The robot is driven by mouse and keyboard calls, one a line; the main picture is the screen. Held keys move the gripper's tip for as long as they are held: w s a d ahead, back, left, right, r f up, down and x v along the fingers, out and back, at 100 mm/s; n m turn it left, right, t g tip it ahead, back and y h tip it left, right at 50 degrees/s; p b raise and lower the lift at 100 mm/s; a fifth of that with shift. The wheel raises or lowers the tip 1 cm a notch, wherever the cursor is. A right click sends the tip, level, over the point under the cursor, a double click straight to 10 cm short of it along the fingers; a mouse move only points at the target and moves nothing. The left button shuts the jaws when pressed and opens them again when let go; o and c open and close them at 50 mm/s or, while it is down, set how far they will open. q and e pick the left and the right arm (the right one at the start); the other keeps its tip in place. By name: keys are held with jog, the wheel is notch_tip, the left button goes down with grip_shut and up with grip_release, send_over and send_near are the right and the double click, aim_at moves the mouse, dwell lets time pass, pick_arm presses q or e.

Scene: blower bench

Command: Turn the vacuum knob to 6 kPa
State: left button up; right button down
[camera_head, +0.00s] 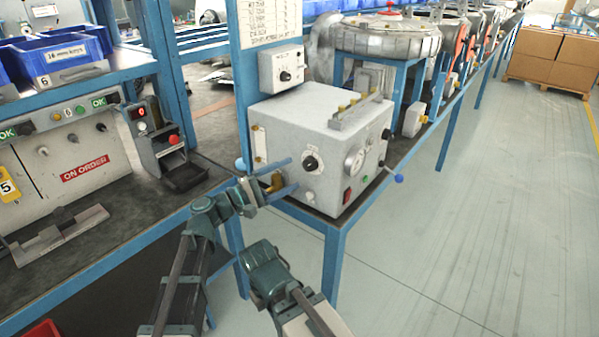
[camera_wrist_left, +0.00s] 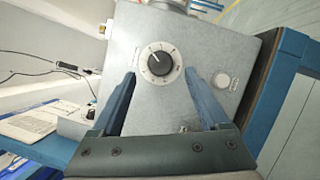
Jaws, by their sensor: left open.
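The black vacuum knob (camera_head: 310,163) is on the front of the grey-white box (camera_head: 330,112). In the left wrist view the knob (camera_wrist_left: 159,62) has a pale scale ring, and its light mark points to the upper left; the scale figures are too small to read. My left gripper (camera_head: 292,173) is open in front of the box. In the wrist view its two blue fingers (camera_wrist_left: 161,75) stand either side of the knob, apart from it. A round gauge (camera_head: 354,162) is right of the knob; its reading is not legible. No right gripper fingers show.
A red switch (camera_head: 347,196) and a blue-ended lever (camera_head: 398,178) are on the box. A smaller control box (camera_head: 281,68) with a knob hangs above. A bench with blue bins (camera_head: 60,58) is at left. The floor at right (camera_head: 470,230) is clear.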

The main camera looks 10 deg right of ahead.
pick_arm(q)
jog(key=v, duration=0.8)
jog(key=shift+a+b, duration=0.35)
jog(key=shift+b, duration=0.1)
jog(key=shift+s, duration=0.15)
jog(key=s+a+f+m+g+y, duration=0.1)
jog(key=s+a+f+m+y, duration=0.2)
jog(key=f, duration=0.4)
jog(key=s+a+f+m+g+y, duration=0.1)
jog(key=s+a+f+g+y, duration=0.1)
jog(key=s+a+f+y, duration=0.35)
jog(key=s+a+f+m+g+y, duration=0.1)
jog(key=s+a+f+m+y, duration=0.2)
jog(key=f, duration=0.6)
jog(key=s+a+f+y, duration=0.3)
jog(key=a+y, duration=0.4)
jog(key=a, duration=0.3)
jog(key=s+d+r+m+p, duration=0.1)
jog(key=s+d+r+p, duration=0.1)
jog(key=r+p, duration=0.5)
jog(key=s+d+r+m+g+y+p, duration=0.1)
jog(key=s+d+r+p, duration=0.1)
jog(key=d+r+p, duration=0.2)
jog(key=s+d+r+m+g+p, duration=0.1)
jog(key=s+d+r+p, duration=0.1)
jog(key=r+p, duration=0.8)
jog(key=shift+d+r+m+p, duration=0.35)
jog(key=shift+d+m+p, duration=0.1)
jog(key=shift+d, duration=0.4)
jog(key=shift+y, duration=0.25)
